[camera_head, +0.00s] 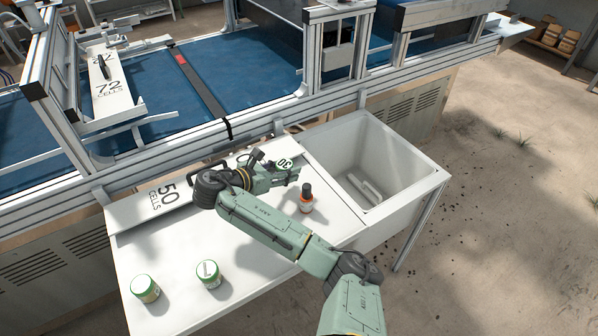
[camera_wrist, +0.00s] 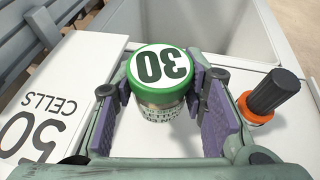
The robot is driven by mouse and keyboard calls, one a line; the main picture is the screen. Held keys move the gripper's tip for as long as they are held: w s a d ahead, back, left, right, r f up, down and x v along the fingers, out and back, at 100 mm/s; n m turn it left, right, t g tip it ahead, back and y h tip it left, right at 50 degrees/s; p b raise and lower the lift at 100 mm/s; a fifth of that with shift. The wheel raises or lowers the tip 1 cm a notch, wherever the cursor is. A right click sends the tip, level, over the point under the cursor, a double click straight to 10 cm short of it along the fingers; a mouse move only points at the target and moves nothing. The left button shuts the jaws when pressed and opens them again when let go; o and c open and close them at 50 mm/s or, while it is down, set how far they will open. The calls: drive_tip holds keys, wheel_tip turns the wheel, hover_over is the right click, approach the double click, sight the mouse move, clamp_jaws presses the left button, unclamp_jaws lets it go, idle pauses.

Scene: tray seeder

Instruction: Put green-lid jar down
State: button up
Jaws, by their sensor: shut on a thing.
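My gripper (camera_head: 274,176) is shut on a green-lid jar (camera_head: 285,163) near the back of the white table, left of the basin. In the wrist view the jar (camera_wrist: 161,73) stands upright between purple finger pads, its lid marked "30" and its label partly visible. Whether its base touches the table is hidden. Two other green-lid jars, a left one (camera_head: 145,288) and a right one (camera_head: 208,274), stand at the table's front left.
A bottle with a dark cap and orange collar (camera_head: 306,199) stands close right of my gripper. A white basin (camera_head: 425,183) adjoins the table (camera_head: 150,248). A "50 CELLS" plate (camera_head: 150,203) lies at the back left. The blue conveyor (camera_head: 255,58) runs behind.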

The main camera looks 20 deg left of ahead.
drive_tip(key=b, duration=0.3)
hover_over(300, 180)
drive_tip(key=shift+s+a+f, duration=0.1)
drive_tip(key=shift+s+f, duration=0.15)
drive_tip(key=shift+f, duration=0.2)
drive_tip(key=shift+w, duration=0.2)
wheel_tip(300, 180, down, 4)
drive_tip(key=b, duration=0.4)
drive_tip(key=shift+r, duration=0.4)
drive_tip(key=o, duration=1.2)
drive_tip(key=shift+f, duration=0.2)
